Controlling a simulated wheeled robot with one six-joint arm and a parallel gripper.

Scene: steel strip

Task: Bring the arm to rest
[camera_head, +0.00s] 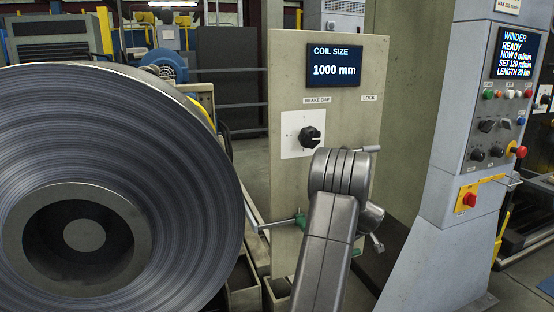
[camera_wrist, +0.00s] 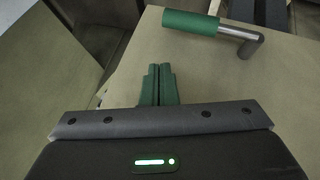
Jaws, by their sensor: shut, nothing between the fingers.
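My gripper (camera_wrist: 159,70) shows in the wrist view with its two green fingers together and nothing between them. A green handle (camera_wrist: 190,22) on a bent steel rod (camera_wrist: 243,40) lies beyond the fingertips, apart from them. In the head view my grey arm (camera_head: 325,245) rises in front of a beige panel (camera_head: 288,75) and hides its lower right part. My fingers cannot be made out there. A green piece with a thin rod (camera_head: 298,221) shows left of my arm.
The panel bears a coil size screen (camera_head: 333,66) reading 1000 mm and a black brake gap knob (camera_head: 311,138). A large steel coil (camera_head: 195,190) stands close on the left. A grey winder console (camera_head: 470,130) stands on the right, its screen reading ready.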

